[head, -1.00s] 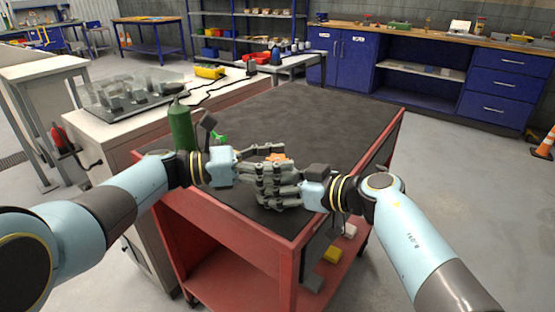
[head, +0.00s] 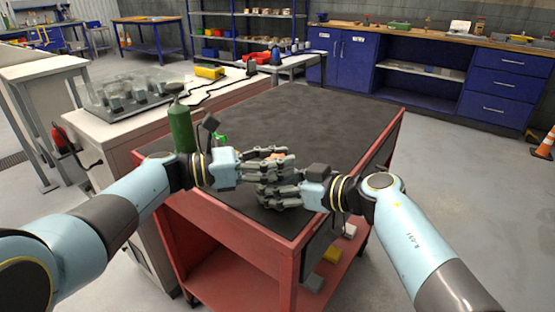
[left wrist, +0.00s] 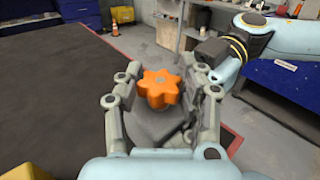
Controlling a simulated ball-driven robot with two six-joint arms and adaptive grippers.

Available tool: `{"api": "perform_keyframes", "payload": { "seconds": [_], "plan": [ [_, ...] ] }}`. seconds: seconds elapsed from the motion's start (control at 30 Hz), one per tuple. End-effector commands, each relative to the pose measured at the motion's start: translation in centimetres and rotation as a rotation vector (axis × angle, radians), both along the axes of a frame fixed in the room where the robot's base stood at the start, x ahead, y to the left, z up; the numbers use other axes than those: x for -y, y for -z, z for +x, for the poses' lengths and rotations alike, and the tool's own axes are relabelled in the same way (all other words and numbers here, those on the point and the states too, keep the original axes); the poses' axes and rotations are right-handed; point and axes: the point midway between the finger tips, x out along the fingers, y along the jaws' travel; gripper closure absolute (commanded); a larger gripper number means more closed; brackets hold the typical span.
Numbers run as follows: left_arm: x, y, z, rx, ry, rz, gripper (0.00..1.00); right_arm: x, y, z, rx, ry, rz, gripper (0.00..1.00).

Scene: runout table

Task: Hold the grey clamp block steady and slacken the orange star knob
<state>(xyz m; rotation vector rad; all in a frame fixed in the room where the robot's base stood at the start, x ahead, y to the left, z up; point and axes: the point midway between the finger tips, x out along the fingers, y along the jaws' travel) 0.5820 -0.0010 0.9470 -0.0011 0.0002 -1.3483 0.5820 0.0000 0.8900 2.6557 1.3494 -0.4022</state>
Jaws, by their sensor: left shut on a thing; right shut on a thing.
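The orange star knob (head: 279,156) shows in part between my left fingers in the head view. In the left wrist view the whole star face of the knob (left wrist: 159,87) shows between the fingertips. My left gripper (head: 280,157) is shut on the knob. The grey clamp block (left wrist: 166,123) shows in part just below the knob in the left wrist view; in the head view my fingers hide it. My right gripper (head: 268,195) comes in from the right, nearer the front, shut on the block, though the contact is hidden.
The dark table top (head: 300,112) is clear behind the hands. A green bottle (head: 181,128) stands close to my left wrist. A side bench on the left carries a clear tray (head: 130,95) of parts. A yellow block (head: 332,255) lies on the lower shelf.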

Motion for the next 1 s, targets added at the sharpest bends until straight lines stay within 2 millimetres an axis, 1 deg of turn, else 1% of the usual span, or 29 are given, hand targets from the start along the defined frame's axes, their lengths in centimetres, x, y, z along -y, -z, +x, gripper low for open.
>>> {"api": "perform_keyframes", "payload": {
  "seconds": [0.07, 0.4, 0.53, 0.8, 0.83, 1.0],
  "plan": [
    [0.02, 0.3, -0.15, 0.001, -0.053, 0.004, 0.95, -0.07, 0.06, -0.09, -0.001, -0.003, 0.0, 0.94],
    [0.0, 0.2, -0.13, -0.001, -0.323, 0.003, 0.95, -0.11, 0.06, -0.12, -0.001, -0.004, 0.001, 0.94],
    [-0.11, 0.1, -0.06, -0.001, -0.363, 0.002, 0.95, -0.1, 0.06, -0.11, -0.002, -0.004, 0.001, 0.94],
    [-0.17, 0.1, -0.01, -0.002, -0.365, 0.002, 0.95, -0.05, 0.04, -0.07, -0.002, -0.002, 0.002, 0.94],
    [-0.17, 0.1, -0.01, -0.002, -0.365, 0.002, 0.59, -0.05, 0.03, -0.07, -0.002, -0.001, 0.001, 0.94],
    [-0.15, 0.08, -0.01, -0.001, -0.364, 0.002, 0.37, -0.04, 0.03, -0.06, -0.001, -0.002, 0.001, 0.94]
  ]
}}
